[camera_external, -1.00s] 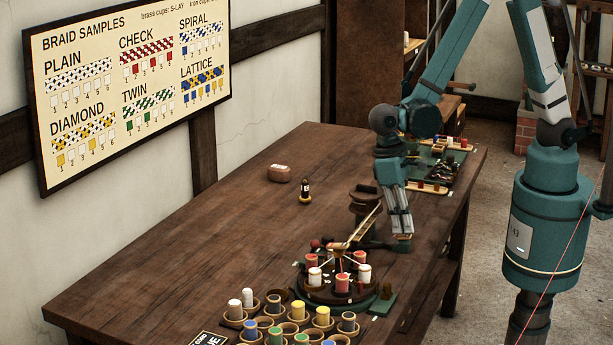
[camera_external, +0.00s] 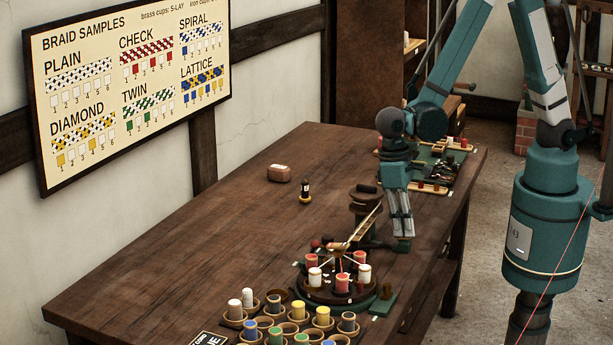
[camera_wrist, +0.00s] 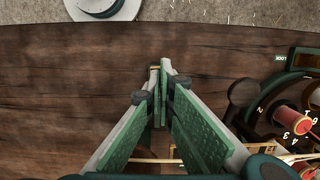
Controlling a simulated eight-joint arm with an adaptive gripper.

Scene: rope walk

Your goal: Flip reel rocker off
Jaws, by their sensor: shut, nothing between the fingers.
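The reel (camera_external: 366,205) stands on the table, a dark brown turned piece beside the braiding stand. My gripper (camera_external: 402,238) is just right of the reel, low near the table's right side. In the wrist view my gripper (camera_wrist: 157,75) is shut, its green-padded fingers meeting with nothing between them. The fingertips point at bare wood close to the table edge. I cannot make out the reel rocker; it is too small or hidden by the gripper.
The round braiding stand (camera_external: 318,298) with red and white bobbins is in front of the reel, and it shows at right in the wrist view (camera_wrist: 300,128). Cups with coloured spools (camera_external: 289,328) fill the near end. A green tray (camera_external: 432,165) lies behind. The table's left half is mostly clear.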

